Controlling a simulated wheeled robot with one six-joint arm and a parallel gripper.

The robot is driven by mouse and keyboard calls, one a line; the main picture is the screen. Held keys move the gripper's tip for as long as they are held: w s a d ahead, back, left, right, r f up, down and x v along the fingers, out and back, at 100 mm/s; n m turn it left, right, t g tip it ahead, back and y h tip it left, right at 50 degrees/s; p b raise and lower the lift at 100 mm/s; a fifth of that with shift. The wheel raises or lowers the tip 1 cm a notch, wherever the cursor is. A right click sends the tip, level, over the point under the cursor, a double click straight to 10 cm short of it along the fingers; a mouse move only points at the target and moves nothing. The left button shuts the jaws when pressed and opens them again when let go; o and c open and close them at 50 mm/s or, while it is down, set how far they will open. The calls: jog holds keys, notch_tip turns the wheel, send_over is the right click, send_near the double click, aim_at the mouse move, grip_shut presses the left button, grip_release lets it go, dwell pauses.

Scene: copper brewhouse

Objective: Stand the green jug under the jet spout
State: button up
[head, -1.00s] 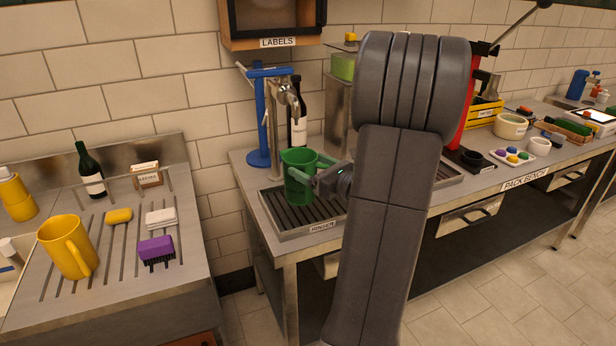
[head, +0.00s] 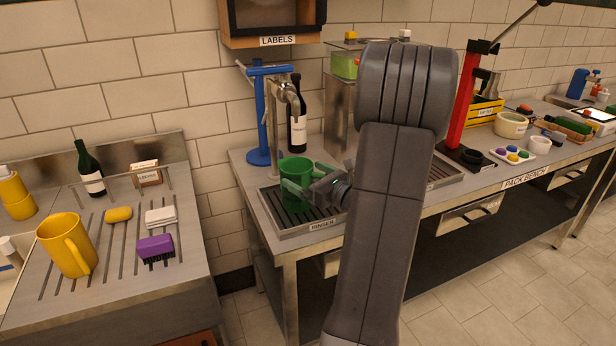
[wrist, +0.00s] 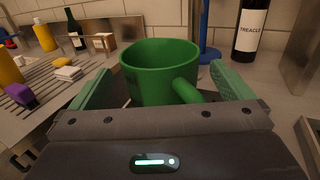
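The green jug (head: 295,172) stands upright on the dark slatted tray marked RINSER (head: 272,222). In the wrist view the jug (wrist: 150,70) has its handle towards me. My gripper (head: 304,176) is open, its two green-padded fingers spread on either side of the jug; in the wrist view gaps show between fingers (wrist: 160,70) and jug. The metal tap with the jet spout (head: 291,92) rises behind the tray, its spout end above the jug in the head view. Whether it is exactly over the mouth I cannot tell.
A dark bottle (head: 297,122) and a blue stand (head: 259,115) are close behind the jug. A metal box (head: 338,110) stands behind my arm. A yellow mug (head: 66,246), purple brush (head: 155,248) and green bottle (head: 88,170) are on the left counter.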

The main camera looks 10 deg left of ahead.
jog(key=shift+r, duration=0.15)
jog(key=v, duration=1.2)
